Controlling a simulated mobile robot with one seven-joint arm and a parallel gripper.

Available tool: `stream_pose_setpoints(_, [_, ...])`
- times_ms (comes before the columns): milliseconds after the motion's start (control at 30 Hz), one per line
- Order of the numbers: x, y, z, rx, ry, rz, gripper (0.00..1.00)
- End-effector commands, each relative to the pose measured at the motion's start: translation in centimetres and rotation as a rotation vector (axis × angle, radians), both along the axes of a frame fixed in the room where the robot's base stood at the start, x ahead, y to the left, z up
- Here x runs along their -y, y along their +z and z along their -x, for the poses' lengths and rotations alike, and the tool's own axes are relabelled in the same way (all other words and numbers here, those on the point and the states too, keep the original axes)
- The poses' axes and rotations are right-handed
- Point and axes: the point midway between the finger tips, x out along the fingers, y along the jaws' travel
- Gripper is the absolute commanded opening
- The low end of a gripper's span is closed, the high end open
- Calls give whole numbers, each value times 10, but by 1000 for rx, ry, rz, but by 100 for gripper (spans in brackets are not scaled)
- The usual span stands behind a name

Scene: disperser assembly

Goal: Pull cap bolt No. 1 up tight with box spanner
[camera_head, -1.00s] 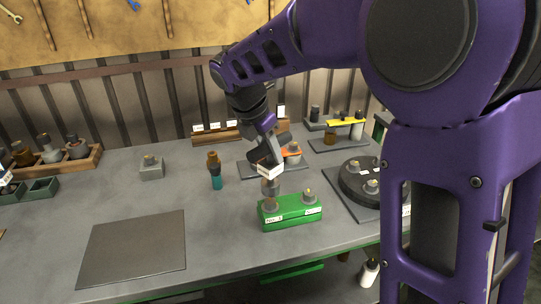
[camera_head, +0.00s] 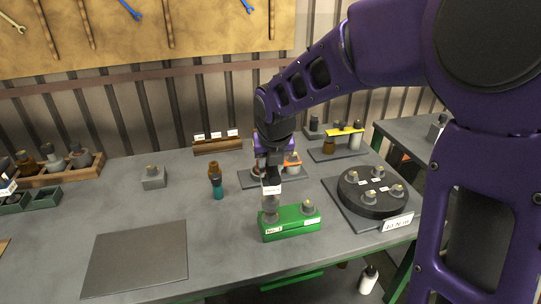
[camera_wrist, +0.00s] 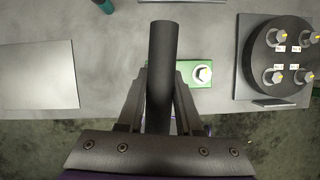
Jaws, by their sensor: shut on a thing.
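My gripper (camera_head: 270,180) is shut on a grey, tube-like box spanner (camera_head: 270,208) with a white label near its top. In the wrist view the spanner (camera_wrist: 162,75) runs as a dark shaft between the fingers. The spanner stands upright at the left end of a green block (camera_head: 290,226); what is under its lower end is hidden. Labels on the block are too small to read surely, so I cannot tell which bolt is No. 1.
A black round cap (camera_head: 372,207) with several bolts and small labels sits on a dark plate at the right. A grey mat (camera_head: 137,257) lies front left. A teal-and-brown tool (camera_head: 216,181) and a grey block (camera_head: 153,177) stand behind. The table between is clear.

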Motion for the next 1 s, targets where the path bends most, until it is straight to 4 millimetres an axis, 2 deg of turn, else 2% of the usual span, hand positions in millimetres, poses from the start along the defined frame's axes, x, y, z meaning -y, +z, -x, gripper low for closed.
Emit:
stream_pose_setpoints(100, [2, 4, -1, 0, 105, -2, 0])
stream_pose_setpoints(133, [2, -1, -1, 0, 113, -2, 0])
stream_pose_setpoints(467, [1, -6, -1, -6, 237, 1, 0])
stream_pose_setpoints(733, [2, -3, -2, 2, 310, -2, 0])
stream_pose_setpoints(1000, [-1, -6, 0, -5, 464, -7, 0])
